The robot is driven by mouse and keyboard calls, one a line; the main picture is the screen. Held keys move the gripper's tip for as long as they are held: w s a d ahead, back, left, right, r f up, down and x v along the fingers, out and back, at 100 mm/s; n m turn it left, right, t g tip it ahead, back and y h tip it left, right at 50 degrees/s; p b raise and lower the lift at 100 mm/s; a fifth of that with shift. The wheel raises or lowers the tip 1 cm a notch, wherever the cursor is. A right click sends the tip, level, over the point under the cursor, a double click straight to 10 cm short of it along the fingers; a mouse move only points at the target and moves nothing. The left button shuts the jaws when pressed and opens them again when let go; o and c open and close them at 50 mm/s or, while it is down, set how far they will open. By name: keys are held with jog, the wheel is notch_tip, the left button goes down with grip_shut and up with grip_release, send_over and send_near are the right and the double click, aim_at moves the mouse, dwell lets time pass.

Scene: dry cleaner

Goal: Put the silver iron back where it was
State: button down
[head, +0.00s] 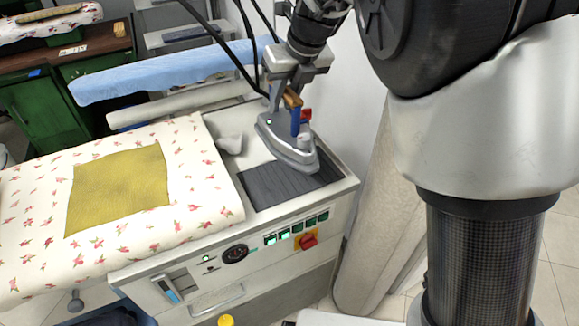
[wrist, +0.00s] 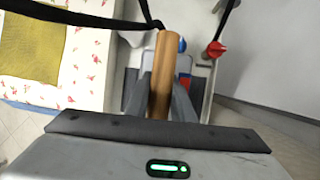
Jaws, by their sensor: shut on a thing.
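The silver iron (head: 286,143) has a wooden handle (head: 292,98), with red and blue parts beside it. My gripper (head: 287,88) is shut on the handle from above. The iron is over or on the dark grey ribbed pad (head: 275,188) at the right end of the ironing station; I cannot tell if its sole touches. In the wrist view the wooden handle (wrist: 163,75) lies between my fingers (wrist: 160,97), and most of the iron's body is hidden.
A flowered ironing board (head: 215,192) with a mustard cloth (head: 118,188) lies to the left. Black cables (head: 240,55) hang beside my gripper. A blue padded board (head: 165,72) stands behind. The station's front panel has a red switch (head: 308,241). A wall is close behind on the right.

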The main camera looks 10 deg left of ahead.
aim_at(284, 135)
jog(key=shift+w+f+b, duration=0.1)
jog(key=shift+f+b, duration=1.7)
jog(key=shift+f, duration=2.8)
jog(key=shift+f, duration=0.1)
jog(key=c, duration=1.5)
grip_release()
jog(key=shift+f, duration=0.3)
jog(key=shift+c, duration=0.2)
jog(key=shift+s, duration=0.2)
